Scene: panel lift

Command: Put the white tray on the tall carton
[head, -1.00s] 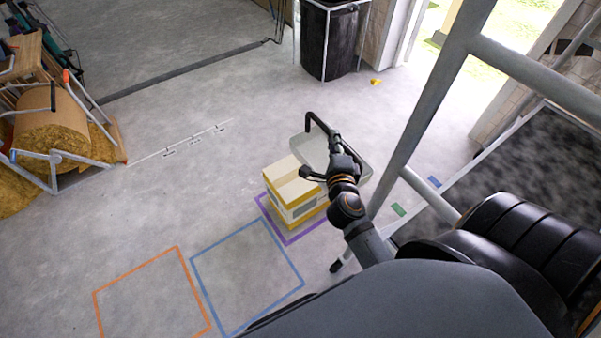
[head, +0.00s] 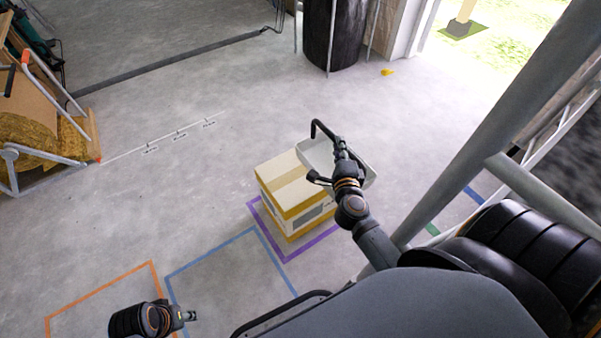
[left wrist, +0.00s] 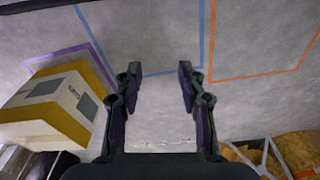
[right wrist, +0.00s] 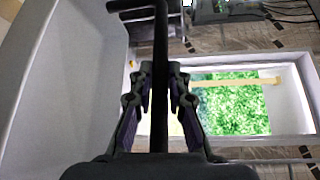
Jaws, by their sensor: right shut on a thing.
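The white tray (head: 316,152) has a black handle (head: 321,128) and also shows in the right wrist view (right wrist: 80,90). My right gripper (head: 328,181) is shut on the handle, whose bar runs between the fingers in the right wrist view (right wrist: 160,72). The tall carton (head: 277,172), white with yellow bands, stands upright on the floor in a purple outline. It also shows in the left wrist view (left wrist: 62,105). In the head view the tray overlaps the carton's back right edge; the gap between them is unclear. My left gripper (head: 192,316) is open and empty over the floor.
Blue (head: 205,252) and orange (head: 85,290) floor outlines are empty. Grey metal tubing (head: 470,120) rises at right, close to my right arm. A black bin (head: 333,35) stands at the back. Racks with a straw-coloured roll (head: 30,140) are at left. The middle floor is clear.

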